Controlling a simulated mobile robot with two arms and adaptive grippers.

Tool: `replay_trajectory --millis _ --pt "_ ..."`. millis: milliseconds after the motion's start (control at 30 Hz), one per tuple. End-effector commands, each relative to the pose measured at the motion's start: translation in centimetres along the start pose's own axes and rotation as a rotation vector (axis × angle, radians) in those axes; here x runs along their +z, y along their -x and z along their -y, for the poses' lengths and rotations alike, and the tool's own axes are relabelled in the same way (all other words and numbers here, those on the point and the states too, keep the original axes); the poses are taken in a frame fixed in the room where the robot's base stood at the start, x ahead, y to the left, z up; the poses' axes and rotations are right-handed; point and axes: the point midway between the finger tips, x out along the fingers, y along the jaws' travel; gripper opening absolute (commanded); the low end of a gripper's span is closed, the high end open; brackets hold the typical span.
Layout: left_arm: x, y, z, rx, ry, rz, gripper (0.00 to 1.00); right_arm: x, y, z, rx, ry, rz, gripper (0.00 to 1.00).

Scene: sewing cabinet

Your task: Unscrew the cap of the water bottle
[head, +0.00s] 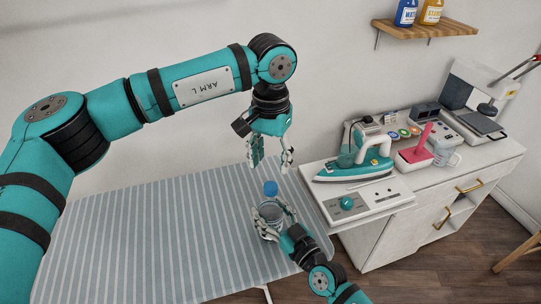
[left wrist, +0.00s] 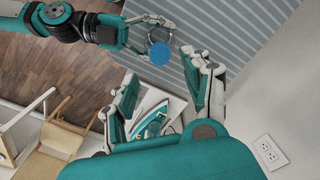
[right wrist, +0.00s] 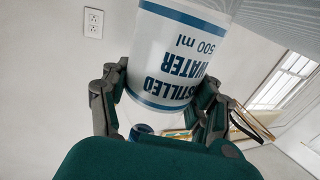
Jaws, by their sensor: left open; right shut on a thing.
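The water bottle (head: 270,211) has a round blue cap (head: 270,188) at its top. My right gripper (head: 273,222) is shut on the bottle's body, over the striped board. In the right wrist view, the white label (right wrist: 175,50) reads "distilled water 500 ml", upside down, between the fingers. My left gripper (head: 270,164) is open, pointing down just above the cap, apart from it. In the left wrist view, the blue cap (left wrist: 160,53) lies near the gap between the open fingers, slightly beyond the tips. The thread under the cap is too small to see.
The striped ironing board (head: 150,240) is bare around the bottle. To the right, a teal iron (head: 355,160) stands on a white unit with a teal knob (head: 347,203). A white cabinet (head: 400,225) holds several small items. A wooden shelf (head: 425,30) hangs on the wall.

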Motion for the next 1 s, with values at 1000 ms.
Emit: replay_trajectory --millis 1000 --pt "0.0 -7.7 0.0 0.000 -0.003 0.000 0.37 0.0 0.0 0.0 0.000 0.000 -0.001 0.00"
